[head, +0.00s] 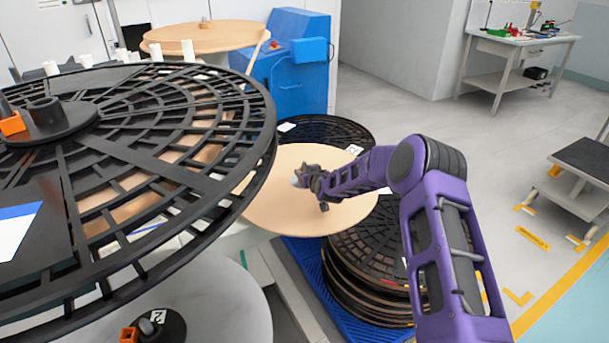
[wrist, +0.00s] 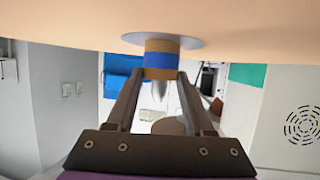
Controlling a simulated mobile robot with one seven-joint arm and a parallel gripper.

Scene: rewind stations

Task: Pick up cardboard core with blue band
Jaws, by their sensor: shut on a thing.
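The cardboard core with the blue band (wrist: 159,57) is in the wrist view, between my fingertips. It is a short tan cylinder with a blue band round its middle. One end meets a grey round plate (wrist: 200,41) on a tan surface; I cannot tell whether they touch. My gripper (wrist: 160,76) is shut on the core. In the head view my gripper (head: 300,179) is over a tan round disc (head: 345,215), and I cannot make out the core there.
A large black spoked reel (head: 215,130) fills the left, close to my gripper. Stacked black reels (head: 375,250) stand on a blue pallet (head: 305,257) below. A blue machine (head: 300,75) stands behind. Open floor lies to the right, before a workbench (head: 500,45) and a cart (head: 575,185).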

